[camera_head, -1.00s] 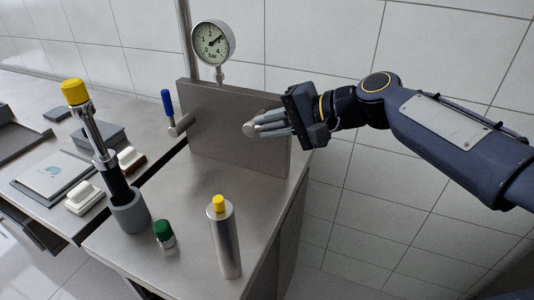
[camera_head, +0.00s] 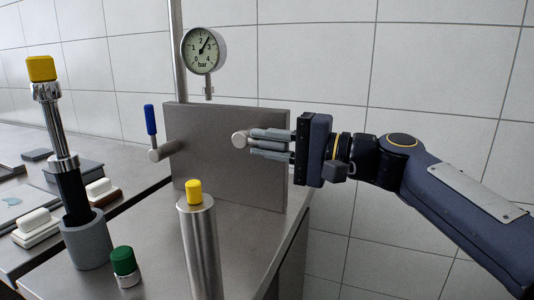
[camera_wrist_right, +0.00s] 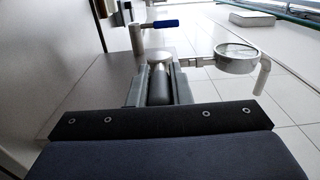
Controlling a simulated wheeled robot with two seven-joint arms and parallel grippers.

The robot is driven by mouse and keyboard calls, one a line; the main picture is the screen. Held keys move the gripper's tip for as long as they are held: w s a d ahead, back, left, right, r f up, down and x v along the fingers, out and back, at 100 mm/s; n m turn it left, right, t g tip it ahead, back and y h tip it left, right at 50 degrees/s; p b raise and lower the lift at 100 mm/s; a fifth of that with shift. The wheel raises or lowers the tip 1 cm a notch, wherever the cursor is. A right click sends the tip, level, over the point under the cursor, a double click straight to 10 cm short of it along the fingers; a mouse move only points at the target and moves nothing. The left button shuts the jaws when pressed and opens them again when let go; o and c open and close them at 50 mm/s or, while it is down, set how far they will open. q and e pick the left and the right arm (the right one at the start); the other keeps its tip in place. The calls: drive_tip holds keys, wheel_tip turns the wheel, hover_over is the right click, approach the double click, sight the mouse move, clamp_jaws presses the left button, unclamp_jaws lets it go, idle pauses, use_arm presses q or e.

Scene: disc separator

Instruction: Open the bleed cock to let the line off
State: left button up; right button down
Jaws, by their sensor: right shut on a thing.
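A round metal boss (camera_head: 240,139) sticks out from the front of the grey upright panel (camera_head: 225,180). My right gripper (camera_head: 262,143) reaches in from the right, its fingers beside the boss. In the right wrist view, the fingers (camera_wrist_right: 158,92) are closed around a dark grey bar (camera_wrist_right: 159,85) that runs to the boss. I take this to be the cock's lever; the fingers hide part of it. A second cock with an upright blue handle (camera_head: 150,120) is at the panel's left edge. The pressure gauge (camera_head: 204,50) points between 2 and 3 bar. My left gripper is out of view.
A steel cylinder with a yellow cap (camera_head: 199,240) stands in front of the panel. A green-capped jar (camera_head: 124,266) and a yellow-topped tool in a grey holder (camera_head: 85,243) are to the left. A tiled wall is behind.

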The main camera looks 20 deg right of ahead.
sight(287, 145)
idle(0.3)
drive_tip(key=c, duration=1.3)
unclamp_jaws()
drive_tip(key=p+v, duration=0.1)
drive_tip(key=v, duration=0.5)
drive_tip(key=shift+s+d+r, duration=0.15)
drive_tip(key=shift+s+d, duration=0.05)
drive_tip(key=shift+d, duration=0.1)
drive_tip(key=shift+s+d, duration=0.4)
drive_tip(key=shift+f, duration=0.2)
